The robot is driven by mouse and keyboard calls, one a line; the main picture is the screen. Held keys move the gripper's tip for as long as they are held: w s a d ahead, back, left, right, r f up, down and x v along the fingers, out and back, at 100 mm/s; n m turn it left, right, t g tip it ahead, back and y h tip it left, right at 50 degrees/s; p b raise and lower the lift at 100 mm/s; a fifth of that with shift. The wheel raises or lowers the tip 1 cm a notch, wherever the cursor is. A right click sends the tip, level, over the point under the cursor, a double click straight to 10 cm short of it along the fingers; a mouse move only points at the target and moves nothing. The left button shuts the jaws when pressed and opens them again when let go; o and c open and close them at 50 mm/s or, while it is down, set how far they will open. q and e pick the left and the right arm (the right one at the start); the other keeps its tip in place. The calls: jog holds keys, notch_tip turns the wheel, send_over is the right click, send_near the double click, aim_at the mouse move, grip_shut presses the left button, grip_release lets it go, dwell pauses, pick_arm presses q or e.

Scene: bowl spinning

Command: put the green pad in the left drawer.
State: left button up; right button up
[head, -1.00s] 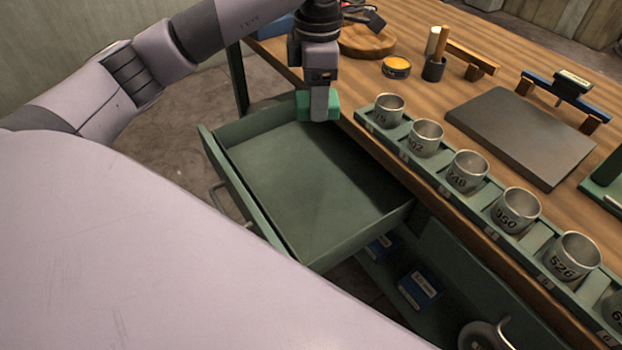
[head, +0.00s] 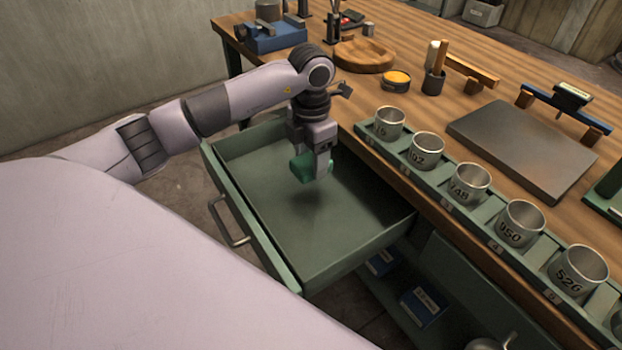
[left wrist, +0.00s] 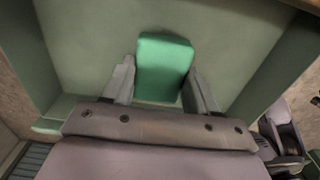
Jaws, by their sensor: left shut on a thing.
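The green pad (head: 303,167) is held in my left gripper (head: 312,172), above the open left drawer (head: 262,237). In the left wrist view the green pad (left wrist: 163,68) sits between the two fingers of the left gripper (left wrist: 163,85), with the drawer floor (left wrist: 90,50) behind it. A soft shadow lies on the drawer floor below the pad, which appears apart from the floor. The drawer is empty otherwise.
A row of numbered metal cups (head: 427,147) stands in a green rack along the bench edge. Blue boxes (head: 423,304) sit on a shelf below.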

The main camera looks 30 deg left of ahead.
aim_at(311, 192)
pick_arm(q)
jog(key=shift+f, duration=3.3)
jog(key=shift+f, duration=0.15)
jog(key=o, duration=0.9)
jog(key=shift+o, duration=0.2)
notch_tip(311, 192, up, 12)
jog(key=shift+r, duration=0.2)
jog(key=shift+s, duration=0.1)
